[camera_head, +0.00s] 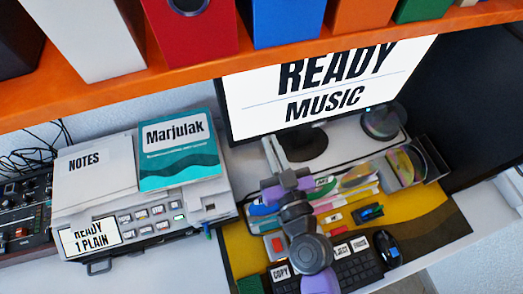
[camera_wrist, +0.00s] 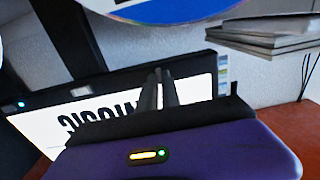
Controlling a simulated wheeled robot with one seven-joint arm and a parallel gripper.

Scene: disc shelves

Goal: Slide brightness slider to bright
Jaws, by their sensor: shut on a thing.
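The monitor (camera_head: 252,116) shows READY MUSIC in the head view. In the wrist view its screen (camera_wrist: 205,88) and dark lower edge appear upside down. My gripper (camera_head: 272,157) is in front of the monitor's lower edge, left of its dark round foot (camera_head: 304,146). In the wrist view the two thin dark fingers of my gripper (camera_wrist: 163,74) are close together in front of the screen edge. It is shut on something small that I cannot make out. I cannot pick out the brightness slider with certainty in either view.
An orange shelf (camera_head: 165,78) with coloured binders overhangs the desk. A grey console (camera_head: 215,203) is on the left. A yellow mat (camera_head: 240,248), keyboard (camera_head: 352,272), mouse (camera_head: 388,252) and disc case (camera_head: 436,168) lie near my arm.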

